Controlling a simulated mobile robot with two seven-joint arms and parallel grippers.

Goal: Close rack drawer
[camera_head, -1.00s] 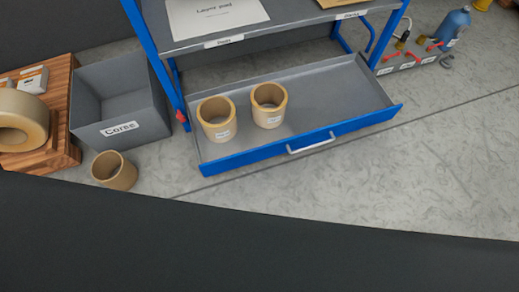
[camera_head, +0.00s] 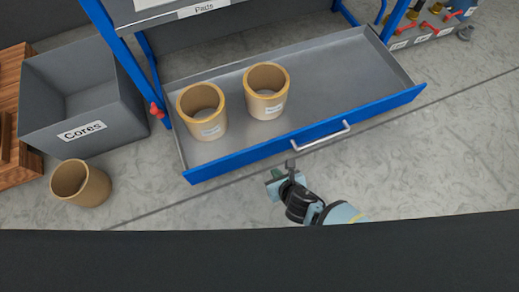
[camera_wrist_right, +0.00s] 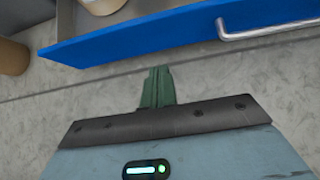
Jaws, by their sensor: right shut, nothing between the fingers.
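The rack drawer (camera_head: 310,133) is pulled out from the blue-framed rack, with a blue front and a silver handle (camera_head: 321,137). Two tan cores, a left one (camera_head: 203,125) and a right one (camera_head: 266,105), stand inside it. My right gripper (camera_head: 282,174) is shut and empty just in front of the drawer front, a little left of and below the handle, apart from it. In the right wrist view the blue front (camera_wrist_right: 150,37) and handle (camera_wrist_right: 270,30) lie ahead of the green fingers (camera_wrist_right: 158,86). My left gripper is not in view.
A grey bin labelled Cores (camera_head: 81,131) stands left of the rack. A loose tan core (camera_head: 80,183) stands on the floor in front of it. A rack of bottles and red-handled items (camera_head: 425,32) is at upper right. The floor right of my gripper is clear.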

